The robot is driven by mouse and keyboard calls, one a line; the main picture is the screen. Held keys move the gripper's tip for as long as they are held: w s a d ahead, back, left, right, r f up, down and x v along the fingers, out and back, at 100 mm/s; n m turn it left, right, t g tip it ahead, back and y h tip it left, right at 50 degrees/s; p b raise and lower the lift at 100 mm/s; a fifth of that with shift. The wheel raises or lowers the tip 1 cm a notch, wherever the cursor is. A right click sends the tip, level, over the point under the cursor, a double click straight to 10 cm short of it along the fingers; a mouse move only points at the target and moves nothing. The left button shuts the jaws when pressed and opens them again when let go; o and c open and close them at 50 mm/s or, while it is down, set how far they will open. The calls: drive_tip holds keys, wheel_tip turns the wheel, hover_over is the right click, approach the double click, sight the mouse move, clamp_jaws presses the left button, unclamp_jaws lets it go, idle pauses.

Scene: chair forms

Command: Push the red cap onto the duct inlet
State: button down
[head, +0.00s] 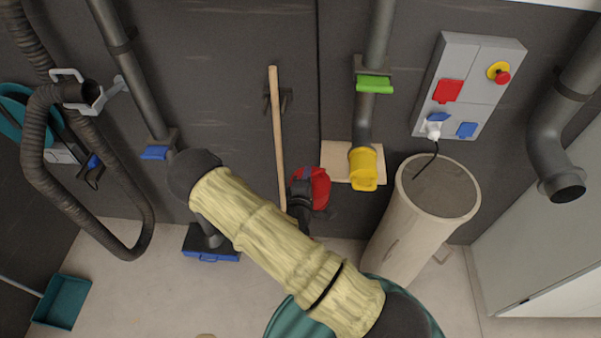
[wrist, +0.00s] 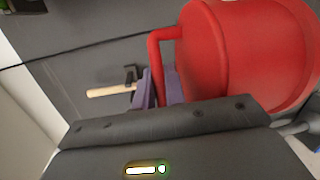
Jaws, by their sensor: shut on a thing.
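The red cap (head: 318,188) is in the middle of the head view, in front of the dark wall. In the wrist view the red cap (wrist: 235,55) is large and close, with a loop handle on its left side. My gripper (head: 303,178) is shut on this handle; its purple fingers (wrist: 160,86) show beside it in the wrist view. An open pipe mouth (head: 567,187) at the far right of the head view looks like the duct inlet. It is well apart from the cap and is not seen in the wrist view.
A yellow cap (head: 363,168) sits on a pipe end right of my gripper. A tall round bin (head: 408,225) and a wall switch box (head: 470,85) stand between the red cap and the open pipe. A wooden stick (head: 277,130) leans behind. A hose (head: 35,155) hangs left.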

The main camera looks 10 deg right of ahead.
sight(318, 207)
drive_tip(key=s+f+n+y, duration=0.1)
drive_tip(key=f+y, duration=0.1)
drive_tip(key=f, duration=0.1)
drive_tip(key=s+d+f+n+y, duration=0.1)
drive_tip(key=f+y, duration=0.1)
drive_tip(key=s+d+f+n+t+y, duration=0.1)
drive_tip(key=s+f+n, duration=0.1)
drive_tip(key=f, duration=0.1)
drive_tip(key=shift+d+f+y, duration=0.15)
drive_tip(key=shift+f+y, duration=0.15)
drive_tip(key=shift+y, duration=0.1)
drive_tip(key=shift+w, duration=0.1)
